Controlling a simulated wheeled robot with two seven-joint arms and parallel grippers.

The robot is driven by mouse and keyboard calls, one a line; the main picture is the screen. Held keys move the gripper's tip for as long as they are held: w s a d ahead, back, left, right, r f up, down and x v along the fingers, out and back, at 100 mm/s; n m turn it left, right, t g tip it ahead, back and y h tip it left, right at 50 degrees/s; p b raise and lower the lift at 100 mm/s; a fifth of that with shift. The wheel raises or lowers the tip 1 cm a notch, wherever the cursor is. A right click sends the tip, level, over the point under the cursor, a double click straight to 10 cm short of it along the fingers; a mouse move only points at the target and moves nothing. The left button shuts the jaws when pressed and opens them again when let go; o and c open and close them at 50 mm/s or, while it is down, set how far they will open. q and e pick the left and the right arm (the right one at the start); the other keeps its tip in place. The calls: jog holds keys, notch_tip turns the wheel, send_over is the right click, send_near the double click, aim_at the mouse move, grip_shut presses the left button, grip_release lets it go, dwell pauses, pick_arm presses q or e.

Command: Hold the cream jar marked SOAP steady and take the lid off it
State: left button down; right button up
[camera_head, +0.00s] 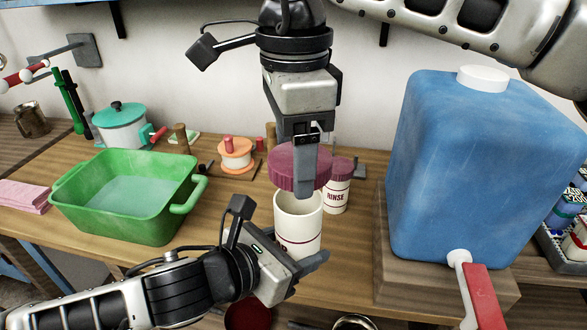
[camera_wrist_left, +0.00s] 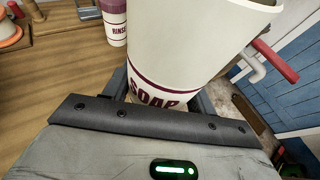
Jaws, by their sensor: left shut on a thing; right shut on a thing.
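The cream jar marked SOAP (camera_head: 298,222) stands upright near the front of the wooden counter, its mouth uncovered. My left gripper (camera_head: 300,270) is shut around its lower part, and the left wrist view shows the jar (camera_wrist_left: 190,45) between the fingers with its lettering partly covered. My right gripper (camera_head: 306,170) comes down from above and is shut on the maroon lid (camera_head: 285,170). The lid is clear of the jar, held above and slightly behind its open mouth. The right gripper's far finger is hidden by the lid.
A jar marked RINSE (camera_head: 337,192) with a maroon lid stands close behind on the right. A large blue water container (camera_head: 450,165) with a red-handled tap (camera_head: 480,295) stands right. A green basin (camera_head: 125,200) sits left.

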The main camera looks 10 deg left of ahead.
pick_arm(q)
jog(key=w+a+f+n+t+y+b, duration=0.1)
jog(key=a+f+n+y+b, duration=0.15)
jog(key=a, duration=0.45)
jog(key=shift+m+h, duration=0.35)
jog(key=w+a+f, duration=0.1)
jog(key=w+f, duration=0.2)
jog(key=w, duration=0.1)
jog(key=w+a+f, duration=0.1)
jog(key=w+f, duration=0.2)
jog(key=w, duration=0.1)
jog(key=w+a+f, duration=0.1)
jog(key=w+f, duration=0.2)
jog(key=w, duration=0.1)
jog(key=shift+w+a+b, duration=0.25)
jog(key=shift+w+b, duration=0.05)
jog(key=shift+b, duration=0.1)
jog(key=shift+w+f, duration=0.15)
jog(key=shift+w+a+f, duration=0.1)
jog(key=shift+w+f, duration=0.1)
jog(key=shift+f, duration=1.55)
jog(key=shift+f, duration=0.15)
jog(key=shift+c, duration=2.4)
grip_release()
